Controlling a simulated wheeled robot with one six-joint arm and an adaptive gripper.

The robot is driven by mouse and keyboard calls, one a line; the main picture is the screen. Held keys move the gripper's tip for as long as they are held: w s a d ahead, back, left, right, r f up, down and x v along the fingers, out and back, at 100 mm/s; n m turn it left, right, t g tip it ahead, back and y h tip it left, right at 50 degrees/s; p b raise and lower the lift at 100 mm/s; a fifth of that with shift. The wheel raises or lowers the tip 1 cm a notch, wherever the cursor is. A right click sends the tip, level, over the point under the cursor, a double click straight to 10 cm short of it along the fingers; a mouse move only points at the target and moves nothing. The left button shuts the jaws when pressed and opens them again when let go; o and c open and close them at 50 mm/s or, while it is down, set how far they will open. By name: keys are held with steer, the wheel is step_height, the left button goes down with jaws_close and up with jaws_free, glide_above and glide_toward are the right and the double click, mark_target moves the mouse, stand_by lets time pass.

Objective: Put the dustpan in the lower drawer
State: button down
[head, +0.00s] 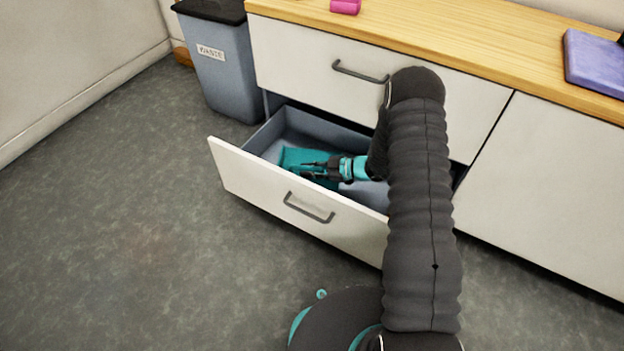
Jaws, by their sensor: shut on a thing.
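The lower drawer (300,221) of the white cabinet is pulled open, with a grey inside. The teal dustpan (297,157) is inside the drawer's outline, toward its left part. My gripper (308,170) reaches into the drawer from the right and is shut on the dustpan. Whether the dustpan touches the drawer floor I cannot tell. My gripper and arm hide part of the dustpan and the drawer's right side.
The upper drawer (310,55) above is shut. A grey waste bin (222,75) stands left of the cabinet. A pink object (345,6) and a purple object (594,62) lie on the wooden countertop (470,52). The floor at left is clear.

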steer(key=shift+f, duration=2.15)
steer(key=c, duration=1.1)
jaws_free()
steer(key=shift+c, duration=0.2)
steer(key=shift+r, duration=0.1)
steer(key=v, duration=1.2)
